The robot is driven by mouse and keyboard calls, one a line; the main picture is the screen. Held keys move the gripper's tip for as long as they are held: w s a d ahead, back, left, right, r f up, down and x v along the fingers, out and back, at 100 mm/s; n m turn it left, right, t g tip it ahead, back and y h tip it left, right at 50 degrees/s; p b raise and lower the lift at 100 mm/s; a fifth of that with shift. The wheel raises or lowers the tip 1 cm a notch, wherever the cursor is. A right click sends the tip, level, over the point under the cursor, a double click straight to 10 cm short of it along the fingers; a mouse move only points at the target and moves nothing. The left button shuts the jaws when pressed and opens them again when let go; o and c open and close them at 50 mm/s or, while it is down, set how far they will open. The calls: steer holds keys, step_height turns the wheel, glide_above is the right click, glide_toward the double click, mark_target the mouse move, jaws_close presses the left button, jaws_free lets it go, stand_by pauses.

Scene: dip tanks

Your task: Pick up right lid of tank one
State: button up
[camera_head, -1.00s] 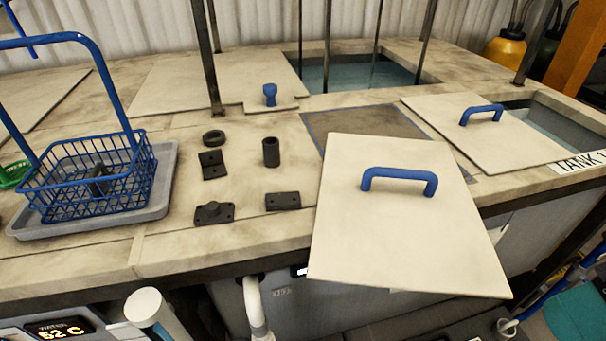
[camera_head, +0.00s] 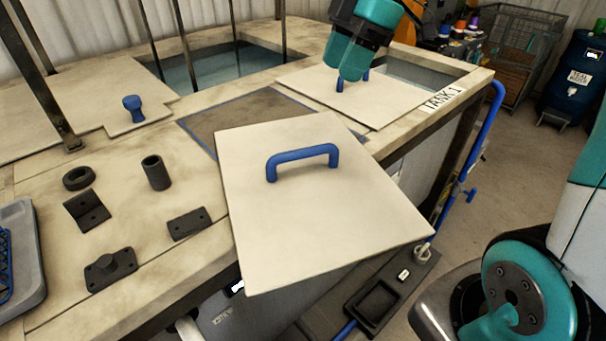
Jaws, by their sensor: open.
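A pale square lid (camera_head: 394,110) with a blue handle (camera_head: 340,85) lies at the back right, partly over the tank opening beside the "TANK 1" label (camera_head: 444,97). My gripper (camera_head: 352,72) is open, teal, and pointing down at this handle from above. It hides the handle's middle; I cannot tell whether it touches it. A second pale lid (camera_head: 310,220) with a blue arched handle (camera_head: 301,158) lies nearer, askew, overhanging the bench's front edge.
Several dark metal parts, including a tube (camera_head: 156,172) and a ring (camera_head: 78,178), lie on the bench at left. Upright metal posts (camera_head: 185,45) stand at the back. An open tank of water (camera_head: 215,64) lies behind.

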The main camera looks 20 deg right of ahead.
glide_toward(303, 149)
steer(key=x, duration=0.5)
steer(key=shift+w+d+f+p, duration=0.25)
steer(key=shift+f+p, duration=0.05)
steer(key=shift+p, duration=0.05)
steer(key=shift+s+p+x, duration=0.2)
steer(key=shift+p+x, duration=0.65)
steer(key=shift+x, duration=1.8)
steer(key=shift+a, duration=0.15)
jaws_close()
steer(key=shift+r, duration=0.15)
